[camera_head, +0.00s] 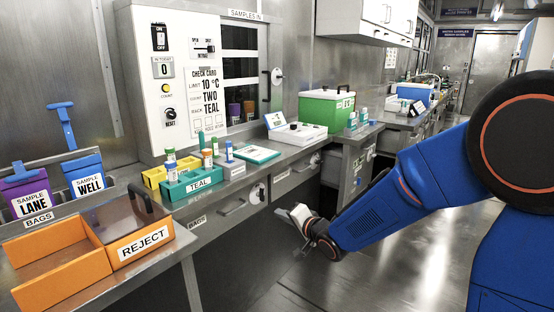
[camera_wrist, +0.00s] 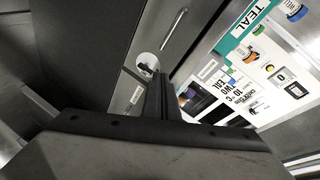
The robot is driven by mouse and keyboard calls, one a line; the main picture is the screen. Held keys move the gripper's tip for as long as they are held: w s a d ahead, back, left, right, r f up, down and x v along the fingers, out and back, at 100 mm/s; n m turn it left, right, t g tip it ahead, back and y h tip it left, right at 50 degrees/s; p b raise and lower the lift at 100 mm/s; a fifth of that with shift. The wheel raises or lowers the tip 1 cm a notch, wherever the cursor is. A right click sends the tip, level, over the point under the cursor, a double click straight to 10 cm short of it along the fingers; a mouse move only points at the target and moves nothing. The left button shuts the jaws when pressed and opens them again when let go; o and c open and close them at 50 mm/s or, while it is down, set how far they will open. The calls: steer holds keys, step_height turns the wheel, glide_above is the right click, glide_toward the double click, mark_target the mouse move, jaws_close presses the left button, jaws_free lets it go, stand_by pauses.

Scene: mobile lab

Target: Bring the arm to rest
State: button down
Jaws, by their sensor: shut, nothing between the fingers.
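My blue arm reaches in from the right in the head view, bent downward. My gripper (camera_head: 304,226) hangs at its end over the aisle, in front of the counter drawers and apart from them. In the wrist view my gripper (camera_wrist: 160,88) shows with its dark fingers together and nothing between them. A drawer front with a round lock plate and a bar handle lies beyond the fingers in that view.
The counter holds the teal rack (camera_head: 195,184), a yellow rack (camera_head: 155,177) and a green box (camera_head: 322,109). The orange reject bin (camera_head: 142,246) stands at the near left. A white control panel (camera_head: 185,75) rises behind. The floor (camera_head: 400,235) below my arm is clear.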

steer(key=s+d+r+n+g+h, duration=0.15)
steer(key=s+d+h, duration=0.35)
steer(key=d, duration=0.5)
steer(key=s+d+r+n+g+h, duration=0.1)
steer(key=s+d+r+h, duration=0.1)
steer(key=s+d, duration=0.7)
steer(key=s+d+f+n+g, duration=0.1)
steer(key=s+d, duration=0.3)
steer(key=s, duration=0.9)
steer(key=s+d+n+g+h, duration=0.1)
steer(key=s+d+g, duration=0.3)
steer(key=s, duration=0.8)
steer(key=shift+s+d+f+n, duration=0.35)
steer(key=shift+d+n, duration=0.1)
steer(key=shift+n, duration=0.4)
